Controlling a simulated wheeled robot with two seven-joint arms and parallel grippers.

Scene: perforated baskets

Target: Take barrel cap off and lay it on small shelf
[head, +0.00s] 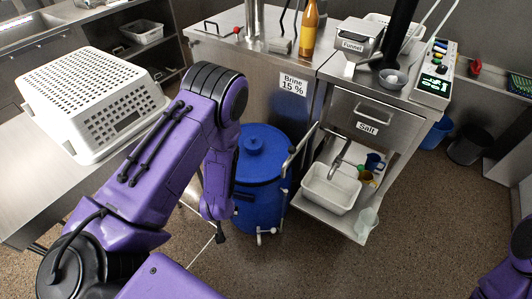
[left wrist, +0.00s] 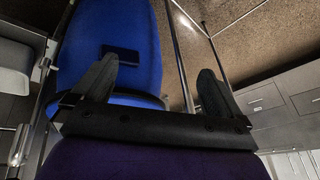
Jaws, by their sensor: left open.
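The blue barrel (head: 257,205) stands on the floor in front of the steel counter. Its round blue cap (head: 270,143) sits on top, with a raised knob in the middle. My left arm hangs in front of the barrel's left side; its gripper is mostly hidden in the head view. In the left wrist view my left gripper (left wrist: 157,78) is open and empty, with the blue barrel (left wrist: 135,25) beyond its fingers. A low steel shelf (head: 345,226) under the salt drawer holds a white tub (head: 328,187); I cannot tell whether it is the small shelf.
A metal frame (head: 299,160) stands close at the barrel's right. A perforated white basket (head: 90,95) sits on the left table. A yellow bottle (head: 309,28) is on the counter. Open floor lies in front.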

